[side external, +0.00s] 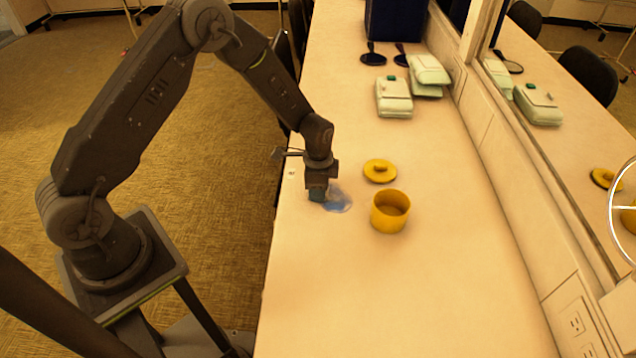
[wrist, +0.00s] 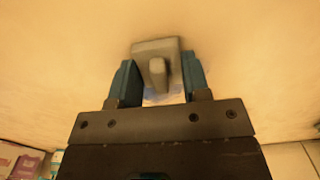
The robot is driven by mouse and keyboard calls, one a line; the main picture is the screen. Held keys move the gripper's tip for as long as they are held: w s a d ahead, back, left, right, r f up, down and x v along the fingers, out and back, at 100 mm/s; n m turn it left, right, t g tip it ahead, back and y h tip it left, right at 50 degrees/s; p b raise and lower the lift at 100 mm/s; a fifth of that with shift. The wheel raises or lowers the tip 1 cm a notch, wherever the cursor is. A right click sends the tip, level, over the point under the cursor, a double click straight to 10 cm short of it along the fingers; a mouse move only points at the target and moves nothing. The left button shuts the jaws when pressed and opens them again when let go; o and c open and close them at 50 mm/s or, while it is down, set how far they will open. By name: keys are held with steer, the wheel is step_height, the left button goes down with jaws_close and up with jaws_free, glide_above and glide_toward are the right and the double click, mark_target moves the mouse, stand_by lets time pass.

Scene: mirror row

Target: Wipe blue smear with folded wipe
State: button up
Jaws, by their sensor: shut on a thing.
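The blue smear (side external: 336,199) is a pale blue patch on the counter, just right of my gripper (side external: 317,194) in the side view. In the wrist view my gripper (wrist: 158,76) is shut on the folded wipe (wrist: 143,48), a light grey pad with a raised grip between the two blue fingers. The fingers are low at the counter, at the smear's left edge in the side view. A little bluish tint shows between the fingers in the wrist view. The wipe is hidden in the side view, and I cannot tell whether it touches the counter.
A yellow pot (side external: 390,212) stands open right of the smear, with its yellow lid (side external: 380,171) behind it. Pale green cases (side external: 393,97), dark hand mirrors (side external: 373,57) and a dark blue box (side external: 394,20) are farther back. A wall mirror (side external: 560,130) runs along the right. The front counter (side external: 400,300) is clear.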

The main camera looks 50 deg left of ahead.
mark_target(355, 205)
steer(key=shift+w+d, duration=3.3)
steer(key=shift+d, duration=0.05)
steer(key=shift+s+d, duration=0.5)
steer(key=shift+s, duration=0.05)
steer(key=shift+s+a, duration=3.45)
steer(key=shift+s, duration=0.35)
steer(key=shift+s+d, duration=0.25)
steer(key=shift+d, duration=0.05)
steer(key=shift+s+d, duration=0.1)
steer(key=shift+d, duration=0.2)
steer(key=shift+w+d, duration=3.45)
steer(key=shift+w, duration=0.1)
step_height(355, 205, up, 8)
steer(key=shift+a, duration=0.1)
